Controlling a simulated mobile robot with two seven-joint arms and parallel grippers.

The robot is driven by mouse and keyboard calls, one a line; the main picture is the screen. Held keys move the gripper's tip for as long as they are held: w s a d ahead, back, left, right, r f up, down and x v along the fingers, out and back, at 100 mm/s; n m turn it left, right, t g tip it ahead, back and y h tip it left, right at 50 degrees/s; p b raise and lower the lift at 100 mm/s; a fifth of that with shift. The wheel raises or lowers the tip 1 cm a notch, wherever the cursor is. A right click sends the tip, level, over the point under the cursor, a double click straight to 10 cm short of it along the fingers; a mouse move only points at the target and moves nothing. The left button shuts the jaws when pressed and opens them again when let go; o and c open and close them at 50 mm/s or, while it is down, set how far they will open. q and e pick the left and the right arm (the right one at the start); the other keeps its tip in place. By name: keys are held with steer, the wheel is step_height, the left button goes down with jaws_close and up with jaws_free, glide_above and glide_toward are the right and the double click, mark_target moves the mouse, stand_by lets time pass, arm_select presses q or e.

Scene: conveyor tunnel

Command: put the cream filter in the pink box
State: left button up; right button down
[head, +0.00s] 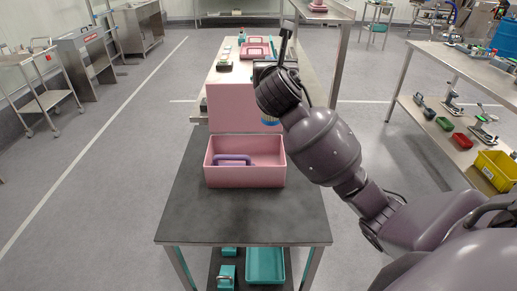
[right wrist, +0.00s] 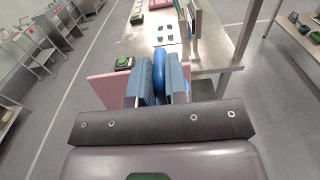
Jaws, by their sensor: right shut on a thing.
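The pink box (head: 245,178) stands open on the dark table, in front of and below the gripper. A purple handle-shaped thing (head: 234,158) lies in it. My left gripper is not in view.
The pink tunnel front (head: 235,105) rises just behind the box. The dark table (head: 240,220) is bare in front of the box. Teal containers (head: 265,266) sit on its lower shelf. A bench (head: 470,70) with small bins stands at the right.

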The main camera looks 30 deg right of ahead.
mark_target(272, 120)
step_height(272, 120, down, 11)
steer(key=b, duration=0.2)
steer(key=shift+f+b, duration=0.15)
steer(key=shift+b, duration=0.2)
steer(key=shift+f, duration=0.7)
step_height(272, 120, down, 6)
steer(key=shift+r+b, duration=0.25)
steer(key=shift+b, duration=0.75)
steer(key=shift+f, duration=0.1)
steer(key=c, duration=1.1)
jaws_free()
